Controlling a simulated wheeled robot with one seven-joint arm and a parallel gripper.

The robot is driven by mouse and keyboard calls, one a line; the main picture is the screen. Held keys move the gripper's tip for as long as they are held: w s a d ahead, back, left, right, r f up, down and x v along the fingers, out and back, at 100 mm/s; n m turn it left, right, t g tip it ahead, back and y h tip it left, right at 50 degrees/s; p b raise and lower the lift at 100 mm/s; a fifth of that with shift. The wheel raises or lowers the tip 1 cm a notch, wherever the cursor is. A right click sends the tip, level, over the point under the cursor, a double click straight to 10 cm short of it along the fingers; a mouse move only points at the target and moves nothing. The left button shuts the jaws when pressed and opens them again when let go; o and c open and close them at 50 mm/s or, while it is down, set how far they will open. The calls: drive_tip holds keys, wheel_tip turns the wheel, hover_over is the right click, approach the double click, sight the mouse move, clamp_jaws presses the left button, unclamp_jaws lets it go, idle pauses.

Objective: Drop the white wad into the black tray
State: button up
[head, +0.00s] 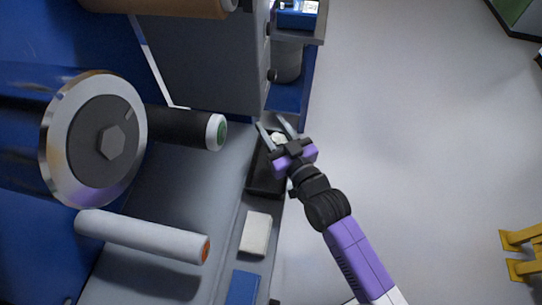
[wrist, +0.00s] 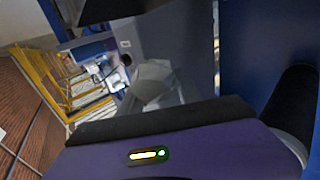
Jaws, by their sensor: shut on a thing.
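The white wad (head: 279,138) is between the fingers of my gripper (head: 272,124), which is shut on it. In the wrist view the wad (wrist: 152,82) shows as a pale, faceted lump in front of the purple gripper body. The black tray (head: 264,180) lies on the narrow grey ledge, just below and left of my gripper in the head view. The wad appears over or near the tray's far end; its height above the tray is hard to tell. My gripper hides part of the tray.
A white block (head: 256,233) and a blue block (head: 242,288) lie on the ledge nearer than the tray. Large rollers, including a black one (head: 185,128) and a white one (head: 145,236), stick out on the left. Open grey floor (head: 420,130) lies right.

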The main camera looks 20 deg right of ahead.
drive_tip(key=shift+f+b, duration=2.55)
drive_tip(key=shift+f, duration=0.5)
drive_tip(key=o, duration=1.4)
drive_tip(key=shift+s+d+p, duration=0.2)
drive_tip(key=shift+s+p, duration=0.45)
drive_tip(key=shift+s, duration=3.25)
